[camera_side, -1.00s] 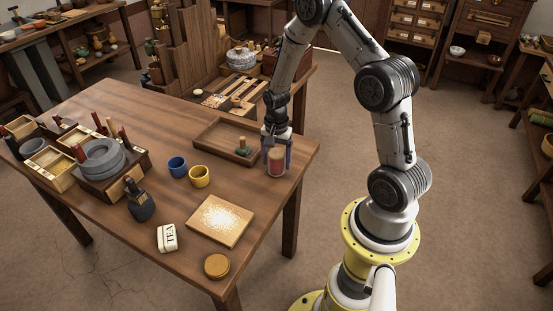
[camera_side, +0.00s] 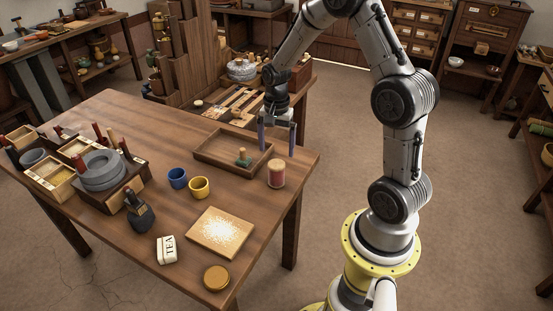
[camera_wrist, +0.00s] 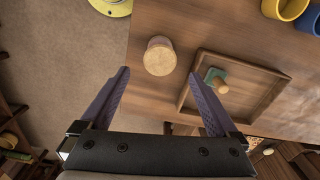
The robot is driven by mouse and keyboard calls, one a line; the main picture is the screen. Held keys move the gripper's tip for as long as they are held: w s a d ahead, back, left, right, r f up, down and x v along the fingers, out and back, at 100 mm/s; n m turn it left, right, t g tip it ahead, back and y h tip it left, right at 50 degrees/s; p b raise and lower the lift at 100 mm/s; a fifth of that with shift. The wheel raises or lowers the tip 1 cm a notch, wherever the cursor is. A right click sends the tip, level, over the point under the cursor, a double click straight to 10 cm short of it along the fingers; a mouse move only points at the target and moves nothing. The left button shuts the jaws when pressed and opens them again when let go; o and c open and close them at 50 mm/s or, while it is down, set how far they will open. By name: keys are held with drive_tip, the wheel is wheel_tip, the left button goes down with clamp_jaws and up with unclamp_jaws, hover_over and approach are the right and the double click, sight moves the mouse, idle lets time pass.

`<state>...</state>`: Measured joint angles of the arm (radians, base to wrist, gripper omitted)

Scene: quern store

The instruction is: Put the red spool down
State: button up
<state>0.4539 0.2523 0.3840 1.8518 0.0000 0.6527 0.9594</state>
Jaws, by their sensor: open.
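The red spool (camera_side: 277,174) stands upright on the table near its right edge, just outside the wooden tray. In the wrist view its pale round top (camera_wrist: 160,56) shows ahead of the fingertips, near the table edge. My gripper (camera_side: 277,138) is open and empty, above and behind the spool, near the tray's right end. In the wrist view the two purple fingers of my gripper (camera_wrist: 160,78) are spread wide with nothing between them.
The wooden tray (camera_side: 207,155) holds a small green piece with a wooden knob (camera_side: 243,157). A yellow cup (camera_side: 199,188), a blue cup (camera_side: 177,178) and a board with pale powder (camera_side: 219,232) stand left and in front. Bare table lies between the spool and the board.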

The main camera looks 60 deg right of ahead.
drive_tip(key=shift+r, duration=0.95)
drive_tip(key=s+a+r+n+t, duration=0.1)
drive_tip(key=s+a+r+n, duration=0.3)
drive_tip(key=r, duration=0.3)
drive_tip(key=s+a+r+n+t, duration=0.2)
drive_tip(key=a+r+n, duration=0.2)
drive_tip(key=a+r, duration=0.25)
drive_tip(key=s+a+r+n+t, duration=0.1)
drive_tip(key=s+a+r+n, duration=0.1)
drive_tip(key=s+a+n, duration=0.1)
drive_tip(key=s+a+r+n+t, duration=0.1)
drive_tip(key=s+a+r+n, duration=0.1)
drive_tip(key=s+n, duration=0.3)
drive_tip(key=shift+s+a+t, duration=0.3)
drive_tip(key=shift+s+a, duration=0.25)
drive_tip(key=shift+s, duration=1.25)
